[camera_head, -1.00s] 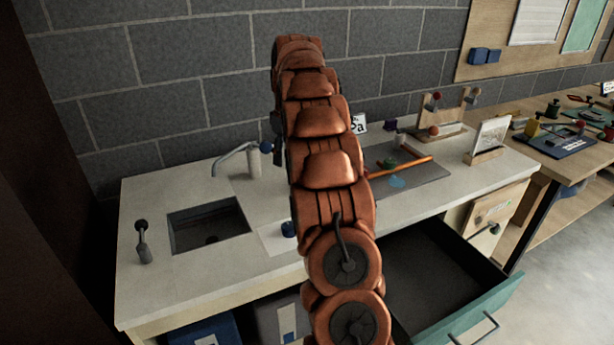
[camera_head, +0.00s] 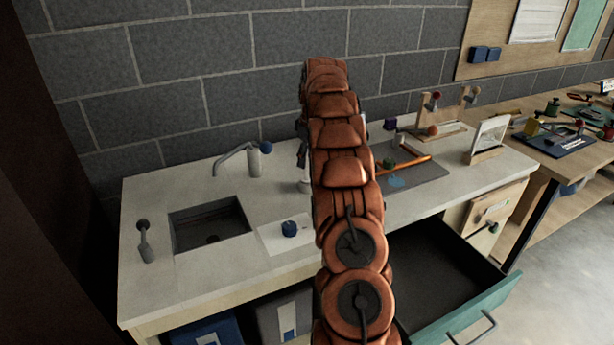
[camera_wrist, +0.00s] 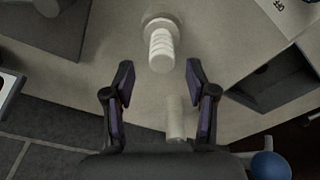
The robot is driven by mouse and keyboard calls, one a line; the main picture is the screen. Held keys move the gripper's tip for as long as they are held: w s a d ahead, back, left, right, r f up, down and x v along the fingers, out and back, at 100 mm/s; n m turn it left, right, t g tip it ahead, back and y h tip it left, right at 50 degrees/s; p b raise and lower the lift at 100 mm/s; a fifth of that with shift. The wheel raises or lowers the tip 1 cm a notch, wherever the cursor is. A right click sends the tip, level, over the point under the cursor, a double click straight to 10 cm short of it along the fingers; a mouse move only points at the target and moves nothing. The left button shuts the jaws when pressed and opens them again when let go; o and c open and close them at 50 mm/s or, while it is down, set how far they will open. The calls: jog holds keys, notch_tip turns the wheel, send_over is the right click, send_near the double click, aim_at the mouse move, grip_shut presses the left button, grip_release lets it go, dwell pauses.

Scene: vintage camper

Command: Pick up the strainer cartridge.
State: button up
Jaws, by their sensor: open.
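A pale ridged cylinder with a wide round flange, which looks like the strainer cartridge (camera_wrist: 160,48), stands on the counter in the wrist view. In the head view a small pale part beside my arm (camera_head: 304,187) seems to be it, mostly hidden. My gripper (camera_wrist: 160,78) is open and empty, with its dark fingertips apart on either side of the cartridge's near end in the picture. I cannot tell its height above the cartridge. In the head view my arm hides most of the gripper.
The faucet (camera_head: 253,160) with a blue ball stands close by, its pale post between my fingers' bases in the wrist view. The sink (camera_head: 211,224) is left. A dark mat (camera_head: 430,173) lies right. A drawer (camera_head: 440,265) stands open.

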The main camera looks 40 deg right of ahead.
aim_at(308, 164)
jog(key=shift+s+a+f+p, duration=0.15)
jog(key=shift+f+p, duration=0.9)
jog(key=shift+f, duration=0.55)
jog(key=shift+w+f, duration=0.2)
jog(key=shift+f, duration=0.9)
jog(key=shift+c, duration=0.2)
grip_shut()
